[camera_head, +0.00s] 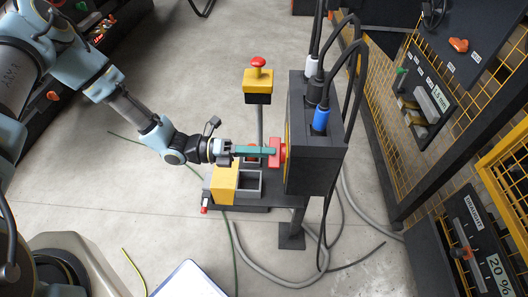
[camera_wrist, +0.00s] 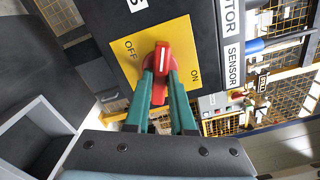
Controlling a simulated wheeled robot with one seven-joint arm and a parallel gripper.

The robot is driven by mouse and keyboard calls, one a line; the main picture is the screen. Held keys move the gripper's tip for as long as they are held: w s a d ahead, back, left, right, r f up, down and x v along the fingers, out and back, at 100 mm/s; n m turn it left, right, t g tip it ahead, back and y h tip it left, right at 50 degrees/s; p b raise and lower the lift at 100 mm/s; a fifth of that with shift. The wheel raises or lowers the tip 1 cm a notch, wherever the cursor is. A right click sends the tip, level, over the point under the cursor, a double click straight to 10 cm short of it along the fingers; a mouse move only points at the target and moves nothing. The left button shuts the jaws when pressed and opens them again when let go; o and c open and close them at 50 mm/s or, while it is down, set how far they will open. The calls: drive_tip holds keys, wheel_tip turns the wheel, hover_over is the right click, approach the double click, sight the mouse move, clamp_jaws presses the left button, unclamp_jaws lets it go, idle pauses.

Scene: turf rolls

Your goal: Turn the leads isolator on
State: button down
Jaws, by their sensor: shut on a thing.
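The isolator is a dark box (camera_head: 318,165) on a stand in the head view, with plugs and cables on top. Its red knob (camera_head: 279,149) faces left. In the wrist view the red knob (camera_wrist: 162,52) sits on a yellow plate (camera_wrist: 182,36) marked OFF on the left and ON at the lower right. The knob's white line points up in the picture, between the two words. My gripper (camera_wrist: 161,82) has its green fingers on either side of the knob's handle, shut on it. In the head view my gripper (camera_head: 268,152) reaches in from the left.
A red emergency button on a yellow box (camera_head: 258,82) stands on a post behind my arm. A yellow and grey tray (camera_head: 224,182) lies below my gripper. Cables (camera_head: 270,277) run on the floor. Yellow mesh panels (camera_head: 398,130) stand on the right.

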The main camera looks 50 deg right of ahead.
drive_tip(key=m+b, duration=0.1)
drive_tip(key=m, duration=1.2)
drive_tip(key=shift+a+f, duration=0.1)
drive_tip(key=shift+m, duration=0.3)
drive_tip(key=c, duration=0.8)
unclamp_jaws()
drive_tip(key=shift+o, duration=0.2)
drive_tip(key=shift+w, duration=0.1)
drive_tip(key=b+v, duration=0.2)
drive_tip(key=v, duration=0.8)
drive_tip(key=shift+w+a, duration=0.2)
